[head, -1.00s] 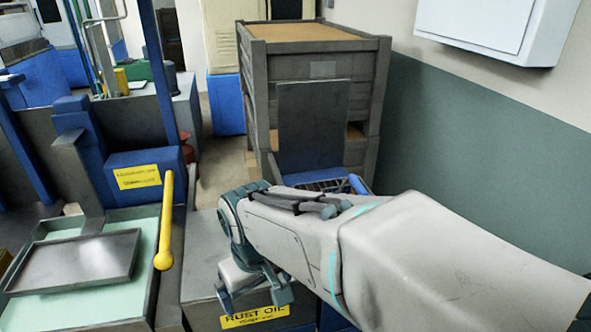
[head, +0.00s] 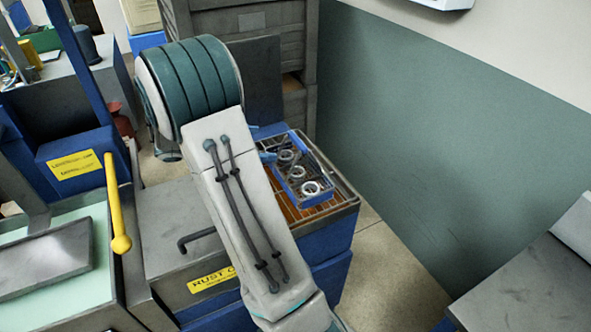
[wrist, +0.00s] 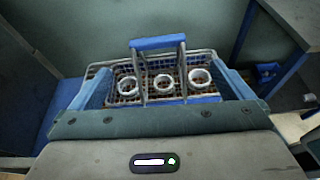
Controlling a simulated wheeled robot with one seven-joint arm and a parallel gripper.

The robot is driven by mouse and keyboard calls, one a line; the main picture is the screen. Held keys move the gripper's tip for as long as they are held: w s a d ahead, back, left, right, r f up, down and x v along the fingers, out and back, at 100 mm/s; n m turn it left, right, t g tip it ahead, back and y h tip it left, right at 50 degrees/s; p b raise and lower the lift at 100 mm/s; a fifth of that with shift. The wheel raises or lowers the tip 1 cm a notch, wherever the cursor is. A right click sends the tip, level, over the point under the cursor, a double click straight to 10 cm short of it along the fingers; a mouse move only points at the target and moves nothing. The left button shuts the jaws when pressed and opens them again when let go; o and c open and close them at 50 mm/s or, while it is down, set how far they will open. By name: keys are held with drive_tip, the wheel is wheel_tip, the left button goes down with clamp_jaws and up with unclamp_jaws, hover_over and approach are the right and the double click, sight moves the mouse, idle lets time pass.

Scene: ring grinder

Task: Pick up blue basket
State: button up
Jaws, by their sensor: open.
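The blue basket (head: 325,193) stands on a wire rack in the head view, right of my forearm. It holds several pale rings (head: 310,187). In the wrist view the blue basket (wrist: 205,99) lies ahead of my gripper, with three white rings in a row and its blue handle bar (wrist: 158,42) raised on two uprights. My gripper (wrist: 160,78) is open and empty, its fingers spread to either side of the basket's middle. I cannot tell whether they touch the basket.
The rack (head: 335,205) tops a blue cabinet beside the grey "Rust oil" box (head: 165,235). A yellow handle (head: 116,210) stands up at the left. A grey stack (head: 290,80) is behind. A grey table (head: 535,285) is at the right, with open floor between.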

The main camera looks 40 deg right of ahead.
sight(294, 141)
drive_tip(key=x, duration=0.2)
drive_tip(key=p+x, duration=0.1)
drive_tip(key=x, duration=0.4)
drive_tip(key=shift+w+d, duration=0.25)
drive_tip(key=shift+d, duration=0.25)
drive_tip(key=shift+p+x, duration=1.3)
drive_tip(key=shift+x, duration=1.95)
drive_tip(key=shift+s+a, duration=0.1)
drive_tip(key=shift+s, duration=0.05)
drive_tip(key=c, duration=1.4)
wheel_tip(294, 141, up, 10)
drive_tip(key=b, duration=0.1)
drive_tip(key=shift+b, duration=0.3)
